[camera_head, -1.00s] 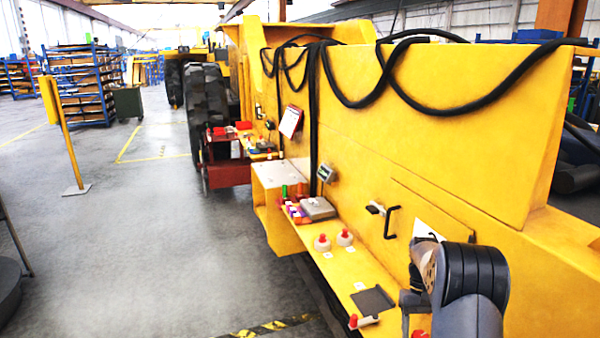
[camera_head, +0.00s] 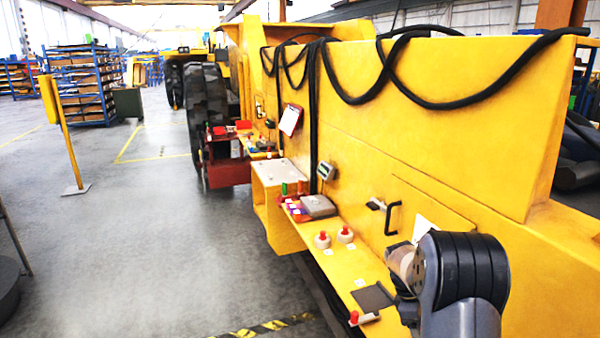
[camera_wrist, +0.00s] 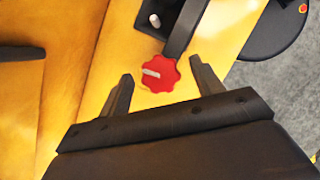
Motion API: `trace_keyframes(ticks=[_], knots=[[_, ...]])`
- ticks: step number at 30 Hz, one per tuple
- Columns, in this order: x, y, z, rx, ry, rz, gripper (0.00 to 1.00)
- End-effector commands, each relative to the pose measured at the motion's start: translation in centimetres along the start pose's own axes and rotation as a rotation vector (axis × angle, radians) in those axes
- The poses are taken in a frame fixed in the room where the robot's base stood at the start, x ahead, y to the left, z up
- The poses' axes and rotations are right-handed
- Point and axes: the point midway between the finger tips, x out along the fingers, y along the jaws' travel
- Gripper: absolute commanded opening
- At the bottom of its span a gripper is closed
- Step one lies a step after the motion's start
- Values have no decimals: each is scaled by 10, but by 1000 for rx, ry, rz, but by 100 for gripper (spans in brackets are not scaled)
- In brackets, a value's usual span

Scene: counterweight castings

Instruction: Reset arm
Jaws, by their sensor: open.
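My gripper (camera_wrist: 162,82) is open in the wrist view, its two dark fingers spread apart. A red lobed knob (camera_wrist: 168,82) with a pale bar across its middle shows between and just beyond the fingertips; I cannot tell whether it touches them. A dark bracket (camera_wrist: 187,25) with a pale pin runs up from the knob over the yellow surface. In the head view my arm fills the lower right, bent in front of the yellow casting (camera_head: 450,90).
A yellow ledge (camera_head: 345,275) carries two white-based red buttons (camera_head: 322,240), a dark square plate (camera_head: 372,298) and a small red-topped part (camera_head: 354,317). A black handle (camera_head: 393,217) sticks out of the casting. Black cables (camera_head: 316,120) hang above. The grey floor (camera_head: 150,250) at left is mostly clear.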

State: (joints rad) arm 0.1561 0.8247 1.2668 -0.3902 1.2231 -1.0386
Motion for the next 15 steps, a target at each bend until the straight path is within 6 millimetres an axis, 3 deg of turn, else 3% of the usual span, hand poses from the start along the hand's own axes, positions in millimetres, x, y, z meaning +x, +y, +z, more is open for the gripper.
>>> trace_keyframes(ticks=[7, 15], knots=[[1, -2, -1, -208, 0, 87, 63], [0, -2, 0, -310, 0, 129, 63]])
